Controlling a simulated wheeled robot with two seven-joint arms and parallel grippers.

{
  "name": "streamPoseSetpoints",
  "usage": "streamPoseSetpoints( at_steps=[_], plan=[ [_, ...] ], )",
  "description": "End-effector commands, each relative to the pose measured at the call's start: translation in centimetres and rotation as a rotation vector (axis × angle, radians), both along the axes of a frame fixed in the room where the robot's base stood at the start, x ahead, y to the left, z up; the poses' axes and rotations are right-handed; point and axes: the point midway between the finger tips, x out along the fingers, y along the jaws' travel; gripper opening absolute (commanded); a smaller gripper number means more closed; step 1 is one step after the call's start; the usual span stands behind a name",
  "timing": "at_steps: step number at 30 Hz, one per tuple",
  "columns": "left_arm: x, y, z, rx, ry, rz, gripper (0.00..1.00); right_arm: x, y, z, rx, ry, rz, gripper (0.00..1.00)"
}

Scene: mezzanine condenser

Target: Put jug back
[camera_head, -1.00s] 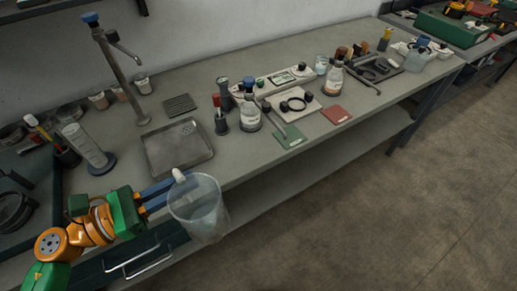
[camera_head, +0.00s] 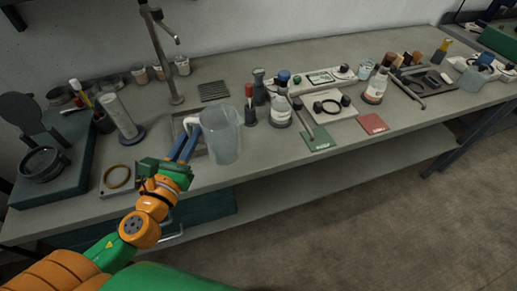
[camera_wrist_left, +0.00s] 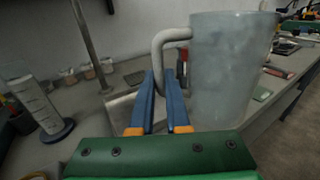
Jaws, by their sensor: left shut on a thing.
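The translucent jug (camera_head: 222,134) is upright in front of the bench's sink area. Its pale handle is on its left side. My left gripper (camera_head: 186,147) is shut on that handle. In the left wrist view the jug (camera_wrist_left: 228,70) fills the right of the picture, with the blue fingers (camera_wrist_left: 165,100) of my left gripper at the handle. A metal tray (camera_head: 178,125) lies behind the jug and is partly hidden by it. I cannot tell whether the jug's base touches the bench. My right gripper is not in view.
A tap post (camera_head: 163,55) rises behind the tray. A ribbed pad (camera_head: 213,90) lies beyond the jug. A red-topped holder (camera_head: 249,110) and bottles (camera_head: 281,108) stand to the right. A graduated cylinder (camera_head: 120,116) stands on the left. A green card (camera_head: 314,138) lies near the front edge.

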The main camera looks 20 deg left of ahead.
Motion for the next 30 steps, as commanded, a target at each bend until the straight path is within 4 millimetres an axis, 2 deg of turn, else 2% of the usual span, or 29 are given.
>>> streamPoseSetpoints(
  at_steps=[2, 4, 10, 12, 15, 20, 21, 24, 30],
  plan=[
    [0.7, 0.1, -0.4, -0.003, -0.004, 0.030, 0.00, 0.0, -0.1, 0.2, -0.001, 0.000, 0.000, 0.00],
    [2.3, -0.6, -0.9, -0.001, -0.007, 0.031, 0.00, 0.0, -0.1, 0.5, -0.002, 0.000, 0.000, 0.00],
    [8.6, -3.4, -4.3, -0.004, -0.005, 0.028, 0.00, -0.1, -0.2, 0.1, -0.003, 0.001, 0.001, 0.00],
    [9.9, -3.9, -7.1, -0.004, -0.001, 0.028, 0.00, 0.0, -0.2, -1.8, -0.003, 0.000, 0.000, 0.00],
    [11.4, -4.6, -8.9, -0.003, -0.001, 0.027, 0.00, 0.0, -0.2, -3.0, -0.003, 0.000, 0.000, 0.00],
    [12.9, -5.2, -11.0, -0.002, -0.002, 0.027, 0.00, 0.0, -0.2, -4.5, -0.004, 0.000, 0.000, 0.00],
    [12.8, -5.1, -12.2, -0.001, 0.001, 0.027, 0.00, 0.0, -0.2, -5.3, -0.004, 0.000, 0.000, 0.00],
    [12.7, -5.0, -13.4, 0.000, 0.000, 0.028, 0.00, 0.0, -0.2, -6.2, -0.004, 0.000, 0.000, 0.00],
    [12.7, -5.0, -13.1, 0.000, -0.002, 0.027, 0.00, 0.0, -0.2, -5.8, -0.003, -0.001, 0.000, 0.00]
  ],
)
